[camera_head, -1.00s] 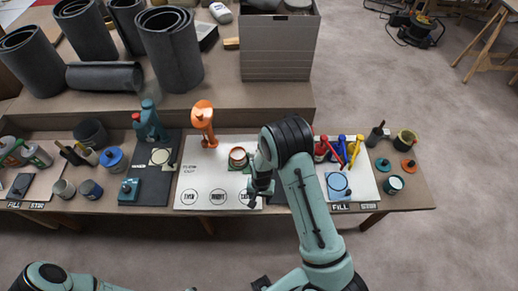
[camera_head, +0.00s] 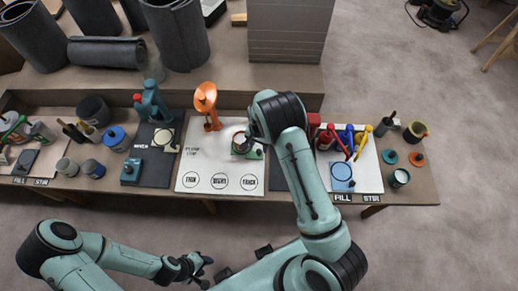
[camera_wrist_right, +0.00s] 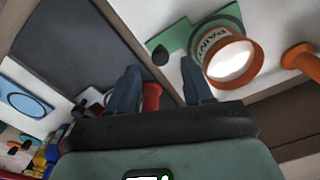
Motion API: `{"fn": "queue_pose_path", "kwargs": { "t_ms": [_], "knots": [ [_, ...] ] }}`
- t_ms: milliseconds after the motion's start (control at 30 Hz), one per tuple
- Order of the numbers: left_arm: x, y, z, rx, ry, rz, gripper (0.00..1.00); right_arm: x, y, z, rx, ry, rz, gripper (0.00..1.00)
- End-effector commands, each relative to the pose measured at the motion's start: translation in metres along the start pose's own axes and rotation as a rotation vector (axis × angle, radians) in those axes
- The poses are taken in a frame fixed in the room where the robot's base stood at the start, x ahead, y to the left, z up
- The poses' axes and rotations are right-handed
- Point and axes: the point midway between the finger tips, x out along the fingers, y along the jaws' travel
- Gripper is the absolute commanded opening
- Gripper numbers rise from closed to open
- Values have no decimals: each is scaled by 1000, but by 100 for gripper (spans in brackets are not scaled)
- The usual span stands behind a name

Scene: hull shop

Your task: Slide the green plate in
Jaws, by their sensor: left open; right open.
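The green plate (camera_wrist_right: 176,38) lies flat on the white board, with a dark knob (camera_wrist_right: 160,55) on its near end. An orange-rimmed paint cup (camera_wrist_right: 228,60) with white contents stands at the plate's ringed end. In the head view, only a sliver of the plate (camera_head: 257,154) shows beside the cup (camera_head: 240,142). My right gripper (camera_wrist_right: 160,88) is open and empty, its fingers pointing toward the knob end; they appear apart from the plate. In the head view, my right forearm partly covers this spot. My left gripper (camera_head: 203,268) is open and empty, in front of the bench.
An orange stand (camera_head: 207,105) rises left of the cup. The white board (camera_head: 195,165) has three printed circles along its front. A dark mat (camera_wrist_right: 70,40) adjoins it. Red, blue and yellow bottles (camera_head: 346,138) stand to the right. A grey box (camera_head: 290,35) stands behind.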

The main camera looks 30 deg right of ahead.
Motion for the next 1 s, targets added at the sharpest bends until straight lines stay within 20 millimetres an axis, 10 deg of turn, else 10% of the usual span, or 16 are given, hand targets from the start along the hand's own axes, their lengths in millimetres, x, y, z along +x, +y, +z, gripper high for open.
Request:
{"fn": "queue_pose_path", "kwargs": {
  "t_ms": [600, 800, 1000],
  "knots": [
    [0, 0, 0, 0, 1, 0, 43, 39, 0, 0, -2, 0, -1, 50],
    [0, 0, 0, 0, 1, 0, 43, 39, 0, 0, -2, 0, -1, 0],
    [0, 0, 0, 0, 1, 0, 43, 39, 0, 0, -2, 0, -1, 0]
  ]
}}
